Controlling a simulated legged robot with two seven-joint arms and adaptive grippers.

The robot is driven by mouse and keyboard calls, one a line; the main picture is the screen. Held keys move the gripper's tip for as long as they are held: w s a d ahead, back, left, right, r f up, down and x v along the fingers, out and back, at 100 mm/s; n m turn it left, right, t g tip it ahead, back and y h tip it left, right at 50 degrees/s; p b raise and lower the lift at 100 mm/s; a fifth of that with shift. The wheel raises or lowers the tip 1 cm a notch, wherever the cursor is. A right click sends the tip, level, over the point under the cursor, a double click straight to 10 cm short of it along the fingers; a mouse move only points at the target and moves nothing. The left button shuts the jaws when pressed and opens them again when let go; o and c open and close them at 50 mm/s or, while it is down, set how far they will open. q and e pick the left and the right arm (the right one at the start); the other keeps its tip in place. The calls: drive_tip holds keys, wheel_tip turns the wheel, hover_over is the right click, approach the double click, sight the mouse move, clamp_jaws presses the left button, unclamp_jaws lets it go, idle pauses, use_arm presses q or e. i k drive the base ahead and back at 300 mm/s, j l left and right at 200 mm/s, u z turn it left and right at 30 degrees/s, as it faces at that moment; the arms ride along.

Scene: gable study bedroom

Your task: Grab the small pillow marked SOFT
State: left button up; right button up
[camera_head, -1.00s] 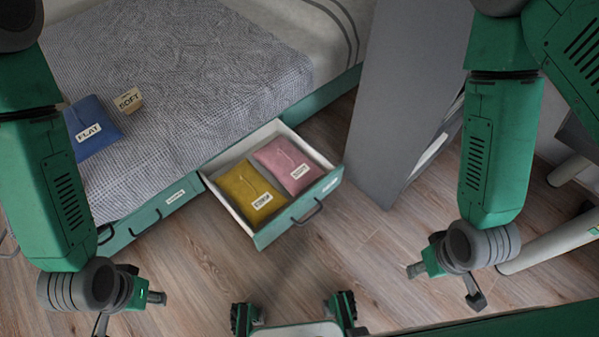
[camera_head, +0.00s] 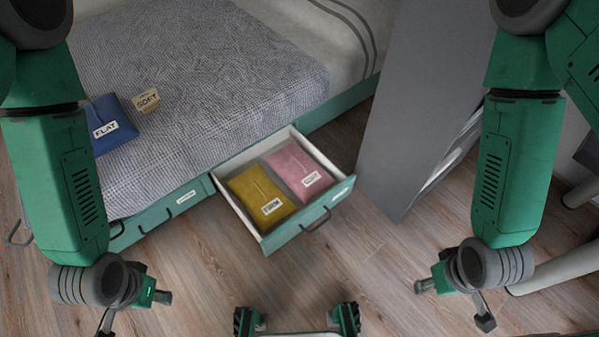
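A small beige tag-like piece marked SOFT (camera_head: 147,101) lies on the grey bedspread, beside a blue pillow marked FLAT (camera_head: 106,124). The open drawer (camera_head: 263,239) under the bed holds a yellow pillow (camera_head: 256,190) and a pink pillow (camera_head: 294,167) side by side. Both have white labels; I cannot read them surely. My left gripper (camera_head: 137,311) has its fingers spread, is empty, and hangs over the floor below the bed's left part. My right gripper (camera_head: 453,304) also has its fingers spread, is empty, and hangs right of the drawer. Neither touches a pillow.
The bed (camera_head: 215,65) fills the upper left. A closed drawer (camera_head: 160,214) with a label is left of the open one. A tall grey panel (camera_head: 425,95) stands to the right. The wooden floor (camera_head: 325,270) in front of the drawer is clear.

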sight(306, 178)
drive_tip(key=i+l+z, duration=0.1)
drive_tip(key=z, duration=0.3)
drive_tip(key=i+z, duration=0.45)
drive_tip(key=i+j+z, duration=0.1)
drive_tip(key=z, duration=0.3)
